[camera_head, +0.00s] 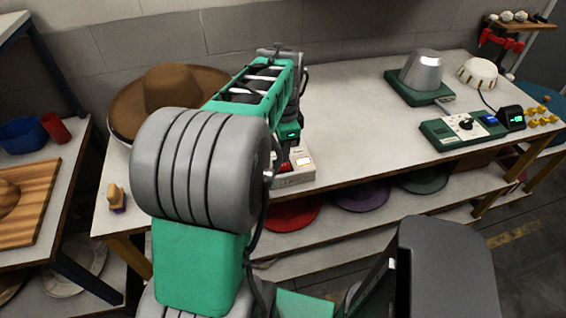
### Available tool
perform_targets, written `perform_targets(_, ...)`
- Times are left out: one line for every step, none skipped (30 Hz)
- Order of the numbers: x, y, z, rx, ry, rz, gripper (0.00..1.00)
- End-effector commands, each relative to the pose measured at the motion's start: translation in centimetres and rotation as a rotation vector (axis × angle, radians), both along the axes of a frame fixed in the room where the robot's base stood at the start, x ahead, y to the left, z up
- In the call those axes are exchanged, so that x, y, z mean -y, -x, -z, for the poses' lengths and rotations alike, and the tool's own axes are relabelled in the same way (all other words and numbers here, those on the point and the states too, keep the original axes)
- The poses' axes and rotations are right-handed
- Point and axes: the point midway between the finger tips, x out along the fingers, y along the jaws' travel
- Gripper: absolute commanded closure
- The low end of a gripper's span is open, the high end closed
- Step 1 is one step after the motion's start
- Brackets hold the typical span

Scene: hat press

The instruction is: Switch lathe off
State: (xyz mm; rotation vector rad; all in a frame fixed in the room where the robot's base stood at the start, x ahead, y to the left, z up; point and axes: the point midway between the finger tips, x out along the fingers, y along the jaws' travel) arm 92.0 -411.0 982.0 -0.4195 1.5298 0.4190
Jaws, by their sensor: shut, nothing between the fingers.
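A small white control box (303,172) stands at the front edge of the long table, with a red switch (284,167) on its left part. I cannot read whether the switch is on or off. My gripper (284,153) points down just above the red switch, close to it or touching; I cannot tell which. Its fingers are dark, small and partly hidden by my arm, and they look shut and empty. A wide brown hat (172,88) lies on a pale round base behind my arm, likely the lathe. My arm covers its right side, and I cannot tell whether it turns.
A metal hat block (421,70) on a green base, a white cap (478,74) and a green control panel (463,130) with a dial stand at the right. A small brush (116,197) is at the left front corner. The table's middle (360,120) is clear. Coloured hats lie on the shelf below.

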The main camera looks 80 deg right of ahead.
Motion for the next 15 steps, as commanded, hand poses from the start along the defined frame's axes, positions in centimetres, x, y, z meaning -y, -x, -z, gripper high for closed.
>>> perform_targets(-0.01,0.01,0.13,0.0,0.0,0.0,1.0)
perform_targets(-0.01,0.0,0.18,-0.001,-0.001,0.0,1.0)
perform_targets(-0.01,0.0,0.24,-0.001,-0.001,0.0,1.0)
perform_targets(-0.01,0.0,0.29,-0.001,-0.001,0.0,1.0)
perform_targets(-0.01,0.0,0.34,-0.001,-0.001,0.0,1.0)
perform_targets(-0.01,0.0,0.4,-0.001,-0.001,0.0,1.0)
perform_targets(-0.01,0.0,0.45,-0.001,-0.001,0.0,1.0)
perform_targets(-0.02,0.0,0.49,-0.001,-0.001,0.0,1.0)
perform_targets(-0.02,0.0,0.55,-0.001,-0.001,0.0,1.0)
perform_targets(-0.02,0.0,0.6,-0.001,-0.001,0.0,1.0)
perform_targets(-0.02,0.0,0.65,-0.001,-0.001,0.0,1.0)
perform_targets(-0.02,0.0,0.71,-0.001,-0.001,0.0,1.0)
perform_targets(-0.02,0.0,0.75,-0.001,-0.001,0.0,1.0)
perform_targets(-0.02,0.0,0.8,-0.001,-0.001,0.0,1.0)
perform_targets(-0.02,0.0,0.86,-0.001,-0.001,0.0,1.0)
